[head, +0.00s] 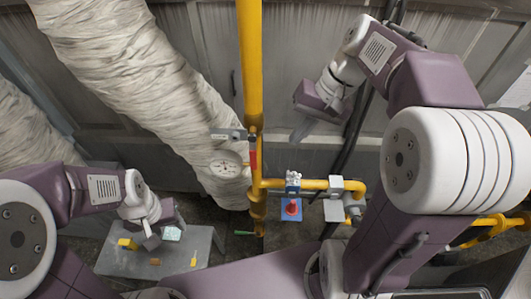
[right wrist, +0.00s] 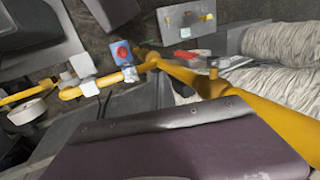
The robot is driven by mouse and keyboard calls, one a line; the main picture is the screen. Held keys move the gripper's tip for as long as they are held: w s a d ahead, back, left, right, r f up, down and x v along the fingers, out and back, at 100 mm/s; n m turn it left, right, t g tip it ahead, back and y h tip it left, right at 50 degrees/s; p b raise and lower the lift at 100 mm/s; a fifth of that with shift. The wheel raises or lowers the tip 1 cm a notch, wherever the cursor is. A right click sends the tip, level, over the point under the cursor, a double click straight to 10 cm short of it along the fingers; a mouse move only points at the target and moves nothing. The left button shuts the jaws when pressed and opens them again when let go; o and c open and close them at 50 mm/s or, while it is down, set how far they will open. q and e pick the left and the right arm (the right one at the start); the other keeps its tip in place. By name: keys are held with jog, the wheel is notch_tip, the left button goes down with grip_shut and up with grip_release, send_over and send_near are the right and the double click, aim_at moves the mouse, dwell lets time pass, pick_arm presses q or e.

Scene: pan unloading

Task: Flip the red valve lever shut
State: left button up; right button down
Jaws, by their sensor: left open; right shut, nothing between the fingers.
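The red valve lever (head: 253,158) shows as a narrow red strip against the vertical yellow pipe (head: 253,60), roughly in line with it in the head view. A small red part beside the pipe also shows in the right wrist view (right wrist: 186,56). My right gripper (head: 300,131) is shut and empty, up and to the right of the lever and apart from it. Its dark edge (right wrist: 165,121) fills the lower right wrist view. My left gripper (head: 152,242) is open, low at the left over a grey table, far from the lever.
A blue plate with a red knob (head: 291,208) hangs below the yellow side branch (head: 315,184). The grey table (head: 200,258) holds small yellow and orange pieces and a pale block (head: 172,234). Wrapped ducts (head: 130,70) stand at the left.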

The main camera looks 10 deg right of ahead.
aim_at(253, 153)
pick_arm(q)
notch_tip(253, 153, up, 3)
jog(key=p, duration=0.3)
jog(key=shift+d, duration=0.1)
pick_arm(e)
jog(key=w+a+f, duration=0.2)
jog(key=a+f, duration=0.5)
jog(key=f, duration=0.2)
jog(key=shift+f, duration=0.2)
jog(key=shift+w, duration=0.1)
